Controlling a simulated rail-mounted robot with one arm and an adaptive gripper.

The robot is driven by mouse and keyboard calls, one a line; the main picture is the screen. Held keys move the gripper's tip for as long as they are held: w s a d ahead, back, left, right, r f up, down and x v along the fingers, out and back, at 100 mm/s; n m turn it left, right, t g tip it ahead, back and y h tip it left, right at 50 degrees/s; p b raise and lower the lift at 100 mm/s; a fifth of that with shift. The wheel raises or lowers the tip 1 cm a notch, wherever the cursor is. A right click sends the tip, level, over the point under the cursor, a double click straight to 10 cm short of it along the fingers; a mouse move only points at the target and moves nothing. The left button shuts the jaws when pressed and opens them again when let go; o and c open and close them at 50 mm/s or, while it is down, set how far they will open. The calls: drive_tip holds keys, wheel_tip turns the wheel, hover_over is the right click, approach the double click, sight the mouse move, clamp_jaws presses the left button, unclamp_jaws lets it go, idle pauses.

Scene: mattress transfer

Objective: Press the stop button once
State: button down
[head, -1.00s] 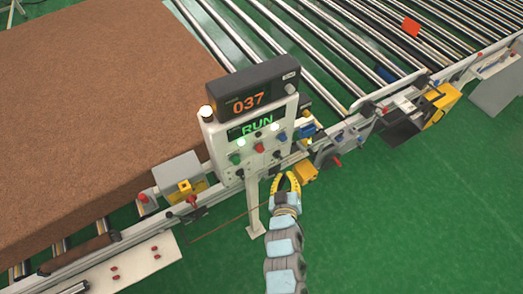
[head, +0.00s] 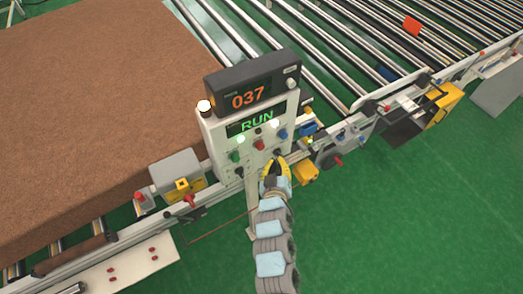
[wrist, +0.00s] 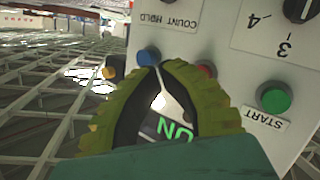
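The white control panel (head: 220,130) stands beside the conveyor. Its red button (head: 259,144) sits between a green button (head: 234,156) and a blue button (head: 283,133). My gripper (head: 274,163) is close in front of the panel, low and right of the red button. In the upside-down wrist view, the bowed yellow fingers (wrist: 159,68) meet at their tips, with nothing held. The red button (wrist: 208,70) is partly hidden behind one finger. The green button (wrist: 273,98) is labelled START. The blue button (wrist: 148,56) is by the fingertips. I cannot tell any contact.
A display above reads 037 (head: 248,96) and a screen reads RUN (head: 257,124). Black knobs sit below the buttons. A brown mattress (head: 90,110) lies on the rollers at left. The rollers (head: 330,60) at right are mostly bare. Green floor (head: 400,230) is open at front right.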

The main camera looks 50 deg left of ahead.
drive_tip(key=shift+w+a+b, duration=0.2)
drive_tip(key=shift+a+b, duration=0.4)
drive_tip(key=shift+a, duration=0.35)
drive_tip(key=shift+w+a+b, duration=0.15)
drive_tip(key=shift+a+b, duration=0.45)
drive_tip(key=shift+a, duration=0.3)
drive_tip(key=shift+a, duration=0.1)
drive_tip(key=shift+a+b, duration=0.35)
drive_tip(key=shift+b, duration=0.1)
drive_tip(key=shift+w+a+b, duration=0.25)
drive_tip(key=shift+a+b, duration=0.55)
idle(1.3)
drive_tip(key=shift+d, duration=0.15)
drive_tip(key=shift+s+d+p, duration=0.15)
drive_tip(key=shift+d+p, duration=0.25)
drive_tip(key=shift+d, duration=0.15)
drive_tip(key=shift+s+d+p, duration=0.15)
drive_tip(key=shift+d+p, duration=0.2)
drive_tip(key=shift+d, duration=0.2)
drive_tip(key=shift+d+r, duration=0.1)
drive_tip(key=shift+s+d+p, duration=0.2)
drive_tip(key=shift+d+p, duration=0.55)
drive_tip(key=shift+d, duration=0.45)
drive_tip(key=shift+s+d+p, duration=0.2)
drive_tip(key=shift+d+p, duration=0.55)
drive_tip(key=shift+d, duration=0.4)
